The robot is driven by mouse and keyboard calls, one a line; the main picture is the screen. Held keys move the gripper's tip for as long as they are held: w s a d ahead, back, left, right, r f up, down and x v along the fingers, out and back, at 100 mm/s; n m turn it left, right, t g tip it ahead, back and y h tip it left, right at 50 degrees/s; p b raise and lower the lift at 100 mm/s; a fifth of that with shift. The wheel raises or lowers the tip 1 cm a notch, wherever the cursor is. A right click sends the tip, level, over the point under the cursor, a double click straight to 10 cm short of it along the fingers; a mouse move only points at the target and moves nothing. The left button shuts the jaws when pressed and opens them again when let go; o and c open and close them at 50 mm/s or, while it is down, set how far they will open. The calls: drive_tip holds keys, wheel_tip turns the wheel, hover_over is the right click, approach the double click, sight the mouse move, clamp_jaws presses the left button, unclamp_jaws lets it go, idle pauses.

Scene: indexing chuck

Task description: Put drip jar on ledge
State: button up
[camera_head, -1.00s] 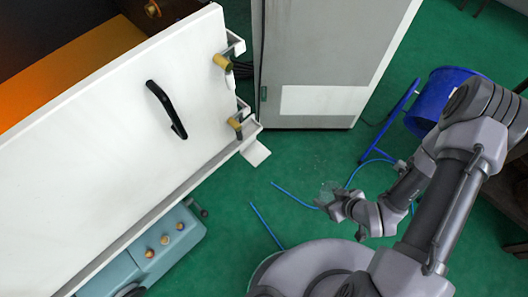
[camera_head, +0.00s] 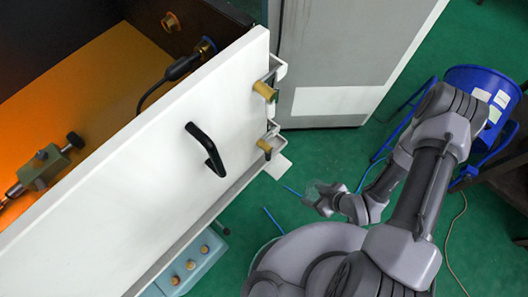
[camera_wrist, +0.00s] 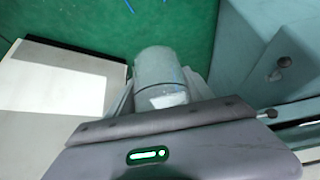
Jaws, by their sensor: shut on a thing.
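The drip jar (camera_head: 313,189) is a clear, see-through jar, faint against the green floor in the head view. In the wrist view the jar (camera_wrist: 160,70) is a greyish translucent cylinder between the fingers, with a pale band near them. My gripper (camera_head: 318,200) is shut on the jar, in the air to the right of the white panel's corner. It also shows in the wrist view (camera_wrist: 160,98), where its body hides the jar's near end. A small pale plate (camera_head: 279,166) juts from that corner, apart from the jar; I cannot tell whether it is the ledge.
The white panel (camera_head: 130,170) has a black handle (camera_head: 207,149) and brass-coloured knobs. A grey cabinet (camera_head: 350,60) stands behind. A blue bin (camera_head: 482,90) is at the right. A teal unit (camera_head: 190,262) is at lower left. Green floor lies between, with blue tubing.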

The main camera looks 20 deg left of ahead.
drive_tip(key=w+a+b, duration=0.1)
drive_tip(key=w+a, duration=0.1)
drive_tip(key=a, duration=0.2)
drive_tip(key=w+a+b, duration=0.1)
drive_tip(key=w+a, duration=0.1)
drive_tip(key=a, duration=0.2)
drive_tip(key=w+a+b, duration=0.1)
drive_tip(key=w+a, duration=0.1)
drive_tip(key=a, duration=0.3)
drive_tip(key=shift+w+b, duration=0.2)
drive_tip(key=shift+b, duration=0.1)
drive_tip(key=a, duration=0.1)
drive_tip(key=w+a+b, duration=0.1)
drive_tip(key=a+b, duration=0.1)
drive_tip(key=shift+w+a+f, duration=0.35)
drive_tip(key=shift+d, duration=0.1)
drive_tip(key=shift+c, duration=0.8)
drive_tip(key=shift+r, duration=0.1)
drive_tip(key=o, duration=1.6)
